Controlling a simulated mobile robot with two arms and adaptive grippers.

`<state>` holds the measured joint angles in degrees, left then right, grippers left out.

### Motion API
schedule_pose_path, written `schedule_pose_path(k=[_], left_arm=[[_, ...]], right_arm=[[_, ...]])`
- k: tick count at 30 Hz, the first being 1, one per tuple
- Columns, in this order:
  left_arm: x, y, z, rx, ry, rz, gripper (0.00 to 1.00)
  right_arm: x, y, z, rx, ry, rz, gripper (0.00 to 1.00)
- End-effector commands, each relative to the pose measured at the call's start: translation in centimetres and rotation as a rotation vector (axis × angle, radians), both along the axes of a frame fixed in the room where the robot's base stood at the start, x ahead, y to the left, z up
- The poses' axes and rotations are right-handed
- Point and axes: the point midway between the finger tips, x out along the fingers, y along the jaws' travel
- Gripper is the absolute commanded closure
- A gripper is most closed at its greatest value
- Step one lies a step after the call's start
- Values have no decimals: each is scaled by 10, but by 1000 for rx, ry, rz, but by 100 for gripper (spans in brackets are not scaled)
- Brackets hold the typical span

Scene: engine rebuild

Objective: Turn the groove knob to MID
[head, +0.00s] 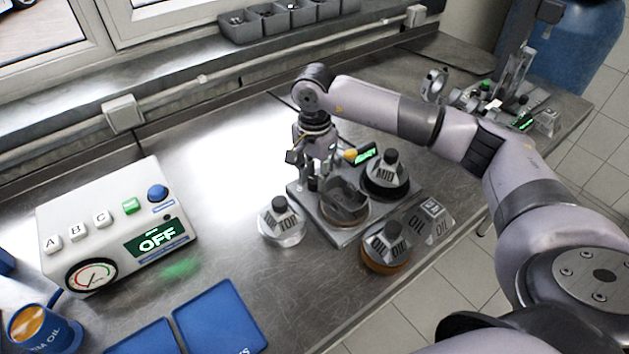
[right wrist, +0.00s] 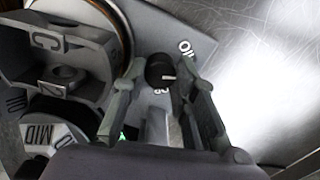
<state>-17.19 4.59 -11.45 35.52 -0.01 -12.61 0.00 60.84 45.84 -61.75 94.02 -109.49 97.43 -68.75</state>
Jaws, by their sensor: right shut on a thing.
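My right gripper (head: 312,185) reaches down at the left back corner of a grey plate (head: 342,238) in the head view. In the right wrist view, its two fingers (right wrist: 180,85) stand on either side of a small black knob (right wrist: 158,66) with a white pointer line, and are shut on it. The pointer lies roughly level, toward the right in that view. Letters on the plate beside the knob are partly hidden and hard to read. My left gripper is not in view.
Black-topped pots marked MID (head: 385,178), TOP (head: 282,222) and OIL (head: 387,250) stand on or around the plate. A small green display (head: 365,153) is behind it. A control box (head: 110,225) reading OFF stands left. Blue trays (head: 220,318) lie in front; the table between is clear.

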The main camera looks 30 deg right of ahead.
Motion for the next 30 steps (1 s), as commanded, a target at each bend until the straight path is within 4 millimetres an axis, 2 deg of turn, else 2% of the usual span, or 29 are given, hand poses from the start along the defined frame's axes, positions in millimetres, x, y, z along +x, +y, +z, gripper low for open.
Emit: schedule_pose_path(k=[3,15,30], left_arm=[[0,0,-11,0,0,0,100],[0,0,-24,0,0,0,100],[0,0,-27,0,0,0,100]], right_arm=[[1,0,-2,1,-5,-100,100],[1,0,0,1,-5,-337,100],[1,0,2,1,-5,-399,100]])
